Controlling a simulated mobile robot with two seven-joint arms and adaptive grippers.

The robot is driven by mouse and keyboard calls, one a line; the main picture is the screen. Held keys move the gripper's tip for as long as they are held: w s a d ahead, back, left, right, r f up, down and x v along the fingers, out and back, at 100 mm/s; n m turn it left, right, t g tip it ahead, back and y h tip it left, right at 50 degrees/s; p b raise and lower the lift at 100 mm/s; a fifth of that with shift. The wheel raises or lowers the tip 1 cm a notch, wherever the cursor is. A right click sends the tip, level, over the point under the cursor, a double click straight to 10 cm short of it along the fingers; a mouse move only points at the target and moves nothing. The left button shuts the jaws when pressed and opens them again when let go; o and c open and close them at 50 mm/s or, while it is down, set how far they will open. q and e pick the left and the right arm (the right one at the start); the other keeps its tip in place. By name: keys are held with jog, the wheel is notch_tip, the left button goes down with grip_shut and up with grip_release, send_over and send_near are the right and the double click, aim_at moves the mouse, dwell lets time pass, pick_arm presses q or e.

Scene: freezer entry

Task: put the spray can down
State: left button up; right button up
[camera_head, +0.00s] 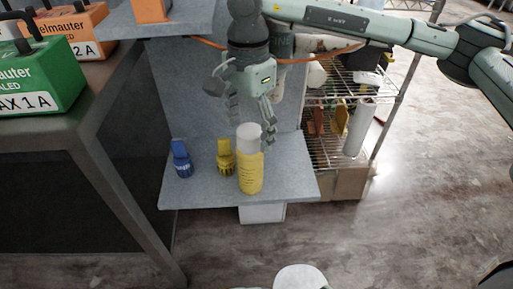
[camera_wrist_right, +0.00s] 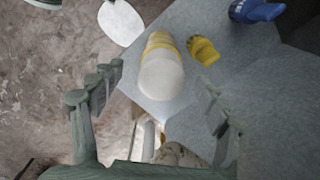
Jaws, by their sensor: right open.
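The spray can (camera_head: 250,172) is yellow with a white cap and stands upright on a light grey shelf (camera_head: 212,195). My right gripper (camera_head: 250,122) is open just above and behind the can, with its fingers apart. In the right wrist view the can (camera_wrist_right: 160,68) shows from above, cap toward the camera, beyond the open fingers (camera_wrist_right: 158,95). Nothing is held between them. My left gripper is in neither view.
A wire rack (camera_head: 325,150) with several items stands to the right. A dark table (camera_head: 60,135) with green and orange cases is at the left. Open floor lies at lower right.

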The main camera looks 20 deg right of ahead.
aim_at(250, 153)
jog(key=shift+w+d+f, duration=0.1)
jog(key=shift+d, duration=0.05)
jog(key=shift+f, duration=0.3)
notch_tip(250, 153, down, 7)
jog(key=shift+p, duration=0.6)
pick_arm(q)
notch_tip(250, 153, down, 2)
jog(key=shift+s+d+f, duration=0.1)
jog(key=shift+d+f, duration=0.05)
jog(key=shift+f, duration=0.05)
pick_arm(e)
jog(key=shift+c, duration=0.6)
jog(key=shift+r, duration=0.1)
jog(key=c, duration=1.4)
